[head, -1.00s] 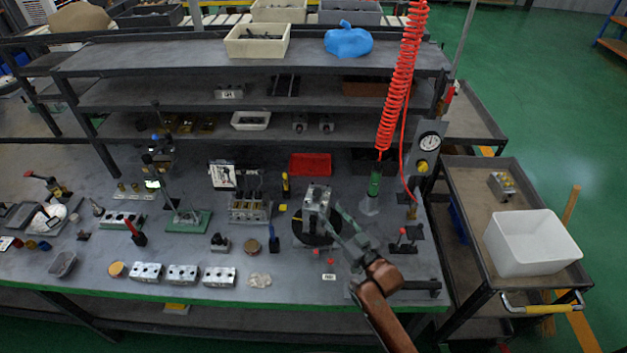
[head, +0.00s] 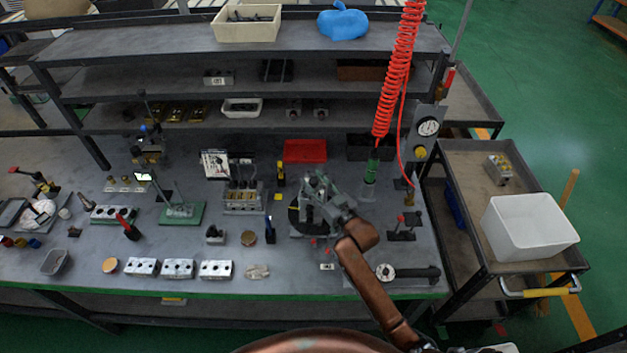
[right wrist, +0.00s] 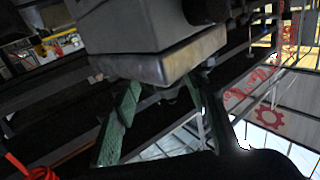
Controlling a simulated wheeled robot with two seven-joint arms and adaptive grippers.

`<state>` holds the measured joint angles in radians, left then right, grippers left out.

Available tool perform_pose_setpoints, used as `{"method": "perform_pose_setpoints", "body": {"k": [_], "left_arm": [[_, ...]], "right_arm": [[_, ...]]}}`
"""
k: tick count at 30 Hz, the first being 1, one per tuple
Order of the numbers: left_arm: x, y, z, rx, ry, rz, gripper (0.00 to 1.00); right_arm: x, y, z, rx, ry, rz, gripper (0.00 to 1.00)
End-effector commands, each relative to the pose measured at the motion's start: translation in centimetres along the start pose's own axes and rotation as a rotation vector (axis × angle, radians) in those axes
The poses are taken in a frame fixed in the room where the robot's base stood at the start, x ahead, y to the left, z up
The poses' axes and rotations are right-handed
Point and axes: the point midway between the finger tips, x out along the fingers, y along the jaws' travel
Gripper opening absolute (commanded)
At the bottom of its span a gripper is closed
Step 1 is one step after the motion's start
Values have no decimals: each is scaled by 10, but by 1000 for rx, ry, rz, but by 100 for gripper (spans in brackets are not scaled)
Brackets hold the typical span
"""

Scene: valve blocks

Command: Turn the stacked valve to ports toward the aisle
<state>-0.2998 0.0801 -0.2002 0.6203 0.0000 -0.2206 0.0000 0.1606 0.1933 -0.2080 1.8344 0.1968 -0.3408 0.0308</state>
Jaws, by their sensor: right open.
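The stacked valve (head: 313,180) is a grey metal block on a black round turntable (head: 296,216) on the bench. The arm and gripper partly cover it in the head view. My right gripper (head: 320,191) reaches it from the lower right and is open. In the right wrist view the two green-padded fingers of the gripper (right wrist: 163,88) point at a large metal block (right wrist: 150,50), whose lower edge is close to the fingertips. I cannot tell whether the fingers touch it. My left gripper is not in view.
A red coiled hose (head: 397,75) hangs at the right, near a gauge panel (head: 424,135). A black and red fixture (head: 403,226) and a dark bar (head: 410,274) lie right of my arm. Several metal blocks line the front edge. A cart with a white bin (head: 525,238) stands at the right.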

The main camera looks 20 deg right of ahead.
Motion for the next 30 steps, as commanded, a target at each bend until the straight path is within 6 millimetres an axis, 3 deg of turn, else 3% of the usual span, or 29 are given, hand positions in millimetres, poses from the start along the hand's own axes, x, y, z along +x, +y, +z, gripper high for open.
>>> {"method": "perform_pose_setpoints", "body": {"k": [8, 25, 30], "left_arm": [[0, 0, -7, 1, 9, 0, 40], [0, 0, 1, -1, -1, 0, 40], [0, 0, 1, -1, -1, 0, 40]], "right_arm": [[2, 0, 0, 0, 0, 0, 41], [1, 0, 0, 0, -1, 0, 1], [1, 0, 0, 0, -1, 0, 0]]}}
